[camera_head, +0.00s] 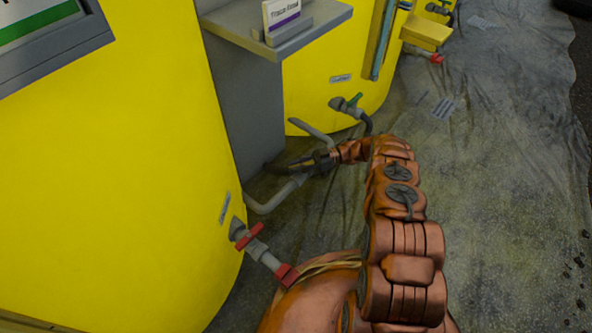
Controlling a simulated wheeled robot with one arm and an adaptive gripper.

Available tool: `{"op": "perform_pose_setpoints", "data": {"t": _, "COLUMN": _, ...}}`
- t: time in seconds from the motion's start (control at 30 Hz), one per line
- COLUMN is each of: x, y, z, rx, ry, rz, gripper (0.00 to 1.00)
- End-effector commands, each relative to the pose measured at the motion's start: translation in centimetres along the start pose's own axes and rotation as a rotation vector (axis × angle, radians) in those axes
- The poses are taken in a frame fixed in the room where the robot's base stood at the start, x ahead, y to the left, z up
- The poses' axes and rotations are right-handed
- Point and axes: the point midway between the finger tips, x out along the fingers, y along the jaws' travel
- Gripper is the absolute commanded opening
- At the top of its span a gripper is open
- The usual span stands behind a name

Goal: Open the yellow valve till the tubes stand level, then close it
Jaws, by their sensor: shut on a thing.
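My copper-coloured arm reaches up from the bottom and bends left to my gripper (300,165). The gripper is at the grey pipe (270,205) low between two yellow tanks, shut on what seems to be the yellow valve there. The valve's handle is hidden or too small to make out. One upright blue-grey tube (382,42) shows on the front of the farther tank. Its liquid level cannot be read, and no second tube can be made out.
A red-handled valve (250,236) is on the near tank (110,170), close to my arm. A grey shelf (325,20) with a card overhangs the gap. The floor sheet (500,160) at right is mostly clear.

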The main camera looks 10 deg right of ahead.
Motion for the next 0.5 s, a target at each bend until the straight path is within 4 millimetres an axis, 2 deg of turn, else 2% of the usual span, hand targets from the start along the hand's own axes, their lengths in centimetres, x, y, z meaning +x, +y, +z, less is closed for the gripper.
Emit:
{"op": "perform_pose_setpoints", "data": {"t": 0.03, "x": -0.18, "y": -0.03, "z": 0.41, "rx": -0.001, "ry": -0.001, "rz": -0.011, "gripper": 0.0}}
{"op": "perform_pose_setpoints", "data": {"t": 0.5, "x": -0.15, "y": -0.2, "z": 0.09, "rx": 0.002, "ry": -0.001, "rz": -0.072, "gripper": 0.0}}
